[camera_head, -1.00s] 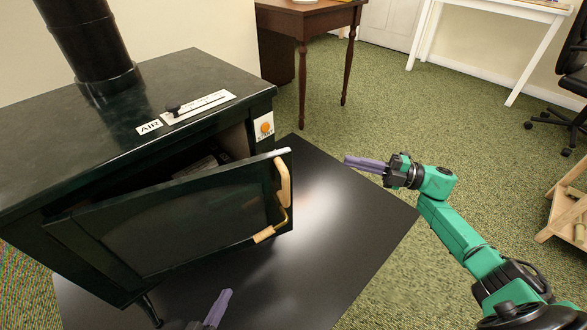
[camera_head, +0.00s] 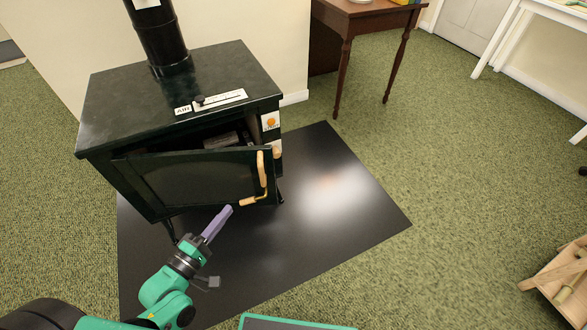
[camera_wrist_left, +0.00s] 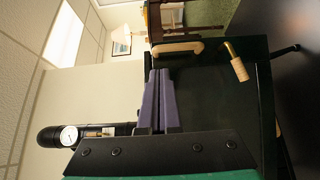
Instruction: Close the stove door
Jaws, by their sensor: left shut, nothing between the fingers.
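The dark green stove (camera_head: 190,95) stands on a black floor mat. Its door (camera_head: 195,178) is ajar, with a dark gap above it showing the inside. A brass handle with pale wooden grips (camera_head: 262,172) is at the door's right side. My left gripper (camera_head: 229,209), with purple fingers, is shut and empty in front of the door's lower edge, left of the handle. In the left wrist view the fingers (camera_wrist_left: 152,72) show against the dark door (camera_wrist_left: 215,100), with the handle grip (camera_wrist_left: 239,69) beyond them. I cannot tell whether they touch the door. My right gripper is out of view.
The black mat (camera_head: 340,200) has bare room right of the stove. A brown wooden table (camera_head: 365,18) stands behind at the right. A wooden crate (camera_head: 562,280) is at the lower right. Open green carpet (camera_head: 450,130) lies between.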

